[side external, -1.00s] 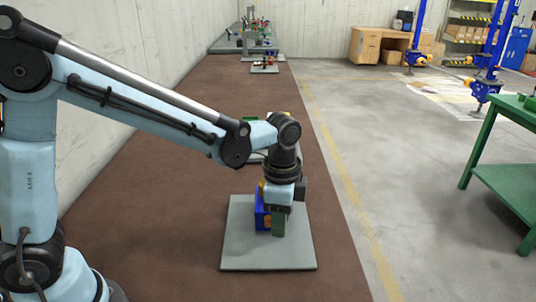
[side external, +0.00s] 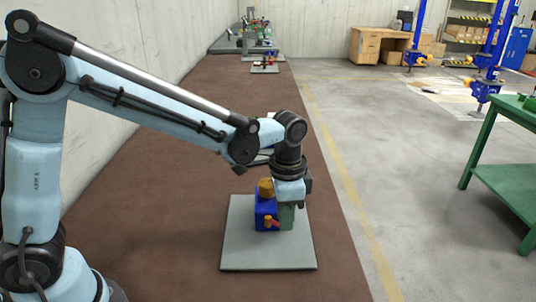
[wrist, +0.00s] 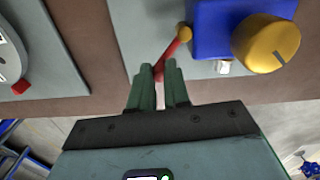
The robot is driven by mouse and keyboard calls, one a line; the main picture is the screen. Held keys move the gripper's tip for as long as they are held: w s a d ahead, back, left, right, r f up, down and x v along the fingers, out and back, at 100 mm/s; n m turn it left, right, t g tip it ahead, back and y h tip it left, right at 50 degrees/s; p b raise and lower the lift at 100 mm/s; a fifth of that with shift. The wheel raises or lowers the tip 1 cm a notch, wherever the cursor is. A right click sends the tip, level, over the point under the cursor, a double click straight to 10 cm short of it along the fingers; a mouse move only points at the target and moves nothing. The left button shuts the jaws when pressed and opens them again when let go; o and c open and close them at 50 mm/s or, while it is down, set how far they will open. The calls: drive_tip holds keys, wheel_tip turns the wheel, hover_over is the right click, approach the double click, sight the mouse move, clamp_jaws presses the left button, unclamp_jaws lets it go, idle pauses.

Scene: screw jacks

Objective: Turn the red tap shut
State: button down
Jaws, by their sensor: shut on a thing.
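The red tap's lever (wrist: 169,54) runs slantwise from a yellow pivot (wrist: 185,31) beside the blue block (wrist: 210,30) in the wrist view. My gripper (wrist: 159,72) has its two green fingers shut on the lever's free end. In the side view the red lever (side external: 272,223) sticks out low at the front of the blue block (side external: 263,209). My gripper (side external: 287,217) points down just right of the block there. The lever's held tip is partly hidden by the fingers.
A yellow knob (wrist: 266,43) stands out from the blue block. The unit sits on a grey plate (side external: 268,256) on brown flooring. In the wrist view another plate (wrist: 55,50) with a white dial and red piece lies left. A green table (side external: 500,170) stands far right.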

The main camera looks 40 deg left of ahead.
drive_tip(key=n, duration=0.1)
drive_tip(key=w+n, duration=0.1)
drive_tip(key=n, duration=0.1)
drive_tip(key=shift+w+a+n, duration=0.2)
drive_tip(key=shift+n, duration=0.1)
drive_tip(key=shift+w+a+n, duration=0.15)
drive_tip(key=shift+w+n, duration=0.1)
drive_tip(key=shift+n, duration=0.5)
drive_tip(key=shift+w+a+n, duration=0.15)
drive_tip(key=shift+w+n, duration=0.1)
drive_tip(key=shift+n, duration=0.5)
drive_tip(key=c, duration=1.1)
unclamp_jaws()
drive_tip(key=shift+a, duration=0.1)
